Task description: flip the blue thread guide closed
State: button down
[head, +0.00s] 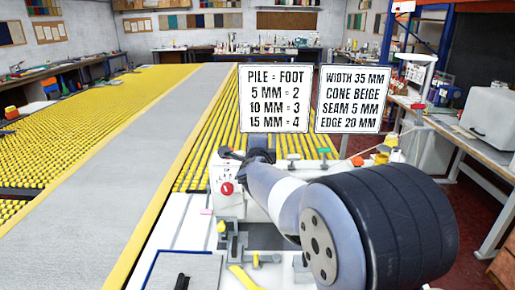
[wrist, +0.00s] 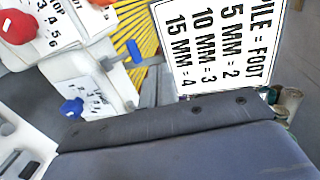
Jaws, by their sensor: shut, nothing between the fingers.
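The white sewing machine (head: 226,204) stands in front of me, partly hidden by my arm. In the wrist view, a small blue piece (wrist: 133,51) sits at the machine's edge, next to a grey bar. It may be the thread guide; whether it is open or closed I cannot tell. A separate blue knob (wrist: 72,107) sits beside a numbered label. My gripper (head: 258,143) is above the machine's top, shut and empty. Its fingers are small and dark there, and I cannot tell whether they touch anything.
A red knob (wrist: 16,27) sits by a numbered dial. Two white signs (head: 275,98) (head: 352,99) stand just behind the gripper. A thread cone (head: 383,154) and a green piece (head: 323,151) are at the machine's right. A roller table (head: 75,130) lies at left.

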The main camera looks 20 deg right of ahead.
jog(key=s+r, duration=0.1)
jog(key=s+a, duration=0.1)
jog(key=s, duration=0.1)
jog(key=s+r, duration=0.1)
jog(key=shift+s+a+r+p, duration=0.15)
jog(key=shift+a+r+p, duration=0.15)
jog(key=shift+p, duration=0.1)
